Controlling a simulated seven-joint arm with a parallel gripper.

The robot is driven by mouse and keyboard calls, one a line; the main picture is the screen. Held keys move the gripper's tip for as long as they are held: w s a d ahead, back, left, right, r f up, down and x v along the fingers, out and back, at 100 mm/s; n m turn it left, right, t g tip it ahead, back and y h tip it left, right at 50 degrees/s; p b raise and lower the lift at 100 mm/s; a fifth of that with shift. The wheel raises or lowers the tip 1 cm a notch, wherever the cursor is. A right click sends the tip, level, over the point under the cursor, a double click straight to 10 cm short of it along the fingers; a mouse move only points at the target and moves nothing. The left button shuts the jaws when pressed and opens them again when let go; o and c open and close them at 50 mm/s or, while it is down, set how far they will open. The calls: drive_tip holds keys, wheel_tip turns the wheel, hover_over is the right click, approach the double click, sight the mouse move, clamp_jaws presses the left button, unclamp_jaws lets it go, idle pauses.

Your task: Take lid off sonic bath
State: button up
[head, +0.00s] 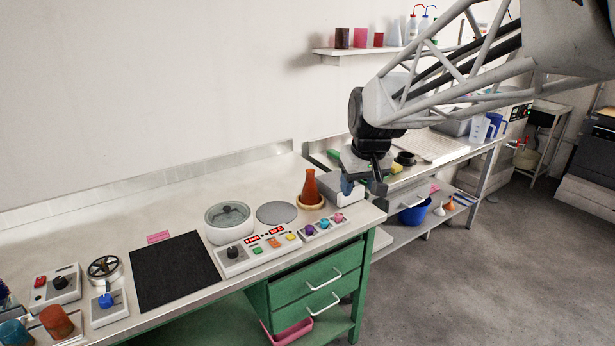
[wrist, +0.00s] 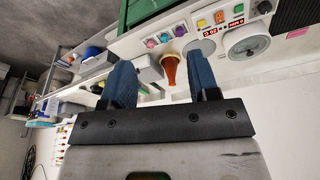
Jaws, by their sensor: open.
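A round tub with a see-through lid and a dark knob (head: 228,214) stands on the bench by a panel with red displays; its round top also shows at the upper right of the wrist view (wrist: 247,42). A grey box (head: 341,187) is at the bench's right end, partly hidden by my gripper. I cannot tell for sure which of these is the sonic bath. My gripper (head: 363,184) is open above the bench's right end, to the right of the round tub. Its two blue fingers (wrist: 161,72) show apart with nothing held between them.
An orange flask (head: 310,187) stands on a ring between the tub and my gripper. A flat grey disc (head: 277,212) and small coloured knobs (head: 324,226) are nearby. A black mat (head: 174,270) lies left.

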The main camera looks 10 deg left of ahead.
drive_tip(key=w+a+f+n, duration=0.1)
drive_tip(key=w+a+f, duration=0.3)
drive_tip(key=a, duration=0.5)
drive_tip(key=w+a+f+n, duration=0.1)
drive_tip(key=w+a+n, duration=0.1)
drive_tip(key=w+a, duration=0.6)
drive_tip(key=n+y, duration=0.1)
drive_tip(key=n, duration=0.2)
approach(227, 207)
drive_tip(key=f, duration=0.1)
drive_tip(key=shift+w+a+f+g, duration=0.15)
drive_tip(key=shift+w+a+g, duration=0.05)
drive_tip(key=shift+w+g, duration=0.1)
drive_tip(key=shift+x, duration=1.25)
drive_tip(key=shift+x, duration=2.6)
